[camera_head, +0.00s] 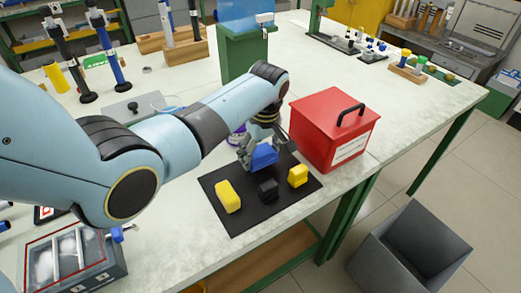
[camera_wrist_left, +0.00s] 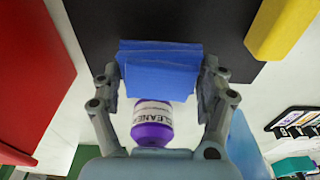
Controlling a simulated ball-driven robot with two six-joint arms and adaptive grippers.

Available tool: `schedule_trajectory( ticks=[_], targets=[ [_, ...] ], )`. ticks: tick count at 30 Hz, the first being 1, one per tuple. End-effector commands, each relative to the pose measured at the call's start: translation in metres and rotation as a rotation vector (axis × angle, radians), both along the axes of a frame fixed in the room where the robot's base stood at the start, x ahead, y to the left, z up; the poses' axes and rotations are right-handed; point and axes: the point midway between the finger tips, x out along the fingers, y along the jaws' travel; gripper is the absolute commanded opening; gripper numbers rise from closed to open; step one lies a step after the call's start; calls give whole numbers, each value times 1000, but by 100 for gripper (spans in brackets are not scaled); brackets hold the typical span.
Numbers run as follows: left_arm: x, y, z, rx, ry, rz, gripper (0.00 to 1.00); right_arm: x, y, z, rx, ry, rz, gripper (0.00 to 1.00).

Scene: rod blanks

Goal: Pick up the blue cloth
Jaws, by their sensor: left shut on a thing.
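The blue cloth (camera_head: 264,155) is a folded, block-like piece over the back part of the black mat (camera_head: 235,222). My left gripper (camera_head: 261,148) reaches down from the left and is shut on the cloth. In the left wrist view the blue cloth (camera_wrist_left: 160,72) sits between the two fingers of my left gripper (camera_wrist_left: 160,85), one at each side. I cannot tell whether the cloth touches the mat. My right gripper is not in view.
Two yellow pieces (camera_head: 228,196) (camera_head: 298,175) and a black piece (camera_head: 267,189) lie on the mat. A red box (camera_head: 325,125) with a black handle stands close right. A purple-capped cleaner bottle (camera_wrist_left: 152,122) is near the gripper. A grey bin (camera_head: 425,250) stands on the floor.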

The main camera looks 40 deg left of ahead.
Motion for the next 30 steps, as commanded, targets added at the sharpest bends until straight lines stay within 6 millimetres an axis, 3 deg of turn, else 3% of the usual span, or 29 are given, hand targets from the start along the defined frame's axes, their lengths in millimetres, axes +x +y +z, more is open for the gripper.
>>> schedule_trajectory(
  ticks=[1, 6, 15, 21, 30],
  targets=[
    [-2, -4, 18, -2, 1, -1, 45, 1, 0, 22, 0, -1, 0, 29],
    [-19, -33, 38, -3, 1, -2, 45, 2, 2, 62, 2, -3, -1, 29],
    [-48, -78, 65, -3, -1, -1, 45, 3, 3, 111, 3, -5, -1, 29],
    [-58, -96, 71, -1, -2, 0, 45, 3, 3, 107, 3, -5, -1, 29],
    [-61, -99, 75, 1, 0, 0, 45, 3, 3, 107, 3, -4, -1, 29]
  ],
)
